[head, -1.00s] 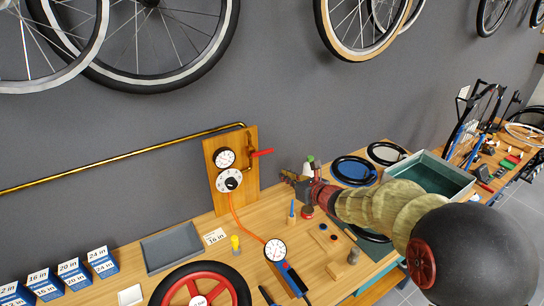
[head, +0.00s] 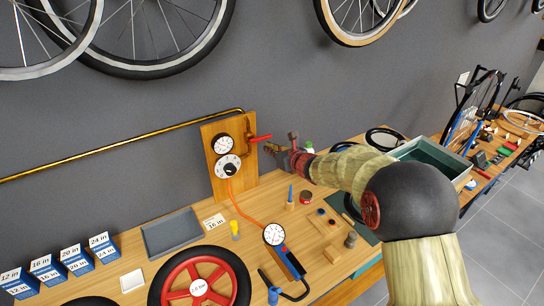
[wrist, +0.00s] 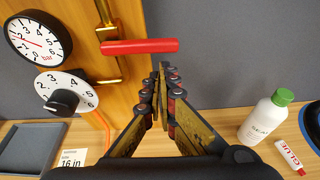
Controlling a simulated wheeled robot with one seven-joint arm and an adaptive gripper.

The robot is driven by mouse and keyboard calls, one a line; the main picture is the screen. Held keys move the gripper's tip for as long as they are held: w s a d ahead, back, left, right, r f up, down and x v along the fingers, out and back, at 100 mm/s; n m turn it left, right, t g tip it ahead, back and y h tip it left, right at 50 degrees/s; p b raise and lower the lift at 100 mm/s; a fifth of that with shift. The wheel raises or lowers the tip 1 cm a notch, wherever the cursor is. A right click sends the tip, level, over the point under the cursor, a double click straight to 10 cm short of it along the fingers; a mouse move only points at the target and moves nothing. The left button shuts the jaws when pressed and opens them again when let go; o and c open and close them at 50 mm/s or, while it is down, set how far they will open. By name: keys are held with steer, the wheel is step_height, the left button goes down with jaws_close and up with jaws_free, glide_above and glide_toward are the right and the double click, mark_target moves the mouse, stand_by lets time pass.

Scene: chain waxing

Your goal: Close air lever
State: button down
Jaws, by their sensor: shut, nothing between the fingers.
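The red air lever (head: 260,138) sticks out to the right from the brass pipe at the upper right of the wooden panel (head: 218,185). In the wrist view the lever (wrist: 140,46) lies level, with the brass pipe and valve behind its left part. My gripper (head: 268,149) is shut and empty, just below and right of the lever in the head view. In the wrist view the fingertips (wrist: 162,70) are close to the lever's right end, slightly below it; I cannot tell whether they touch.
A pressure gauge (wrist: 38,40) and a numbered dial (wrist: 66,92) sit on the panel left of the lever. A white bottle with a green cap (wrist: 267,114) and a glue tube (wrist: 289,157) are on the bench to the right. A grey tray (head: 171,232) lies left of the panel.

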steer(key=shift+r, duration=0.5)
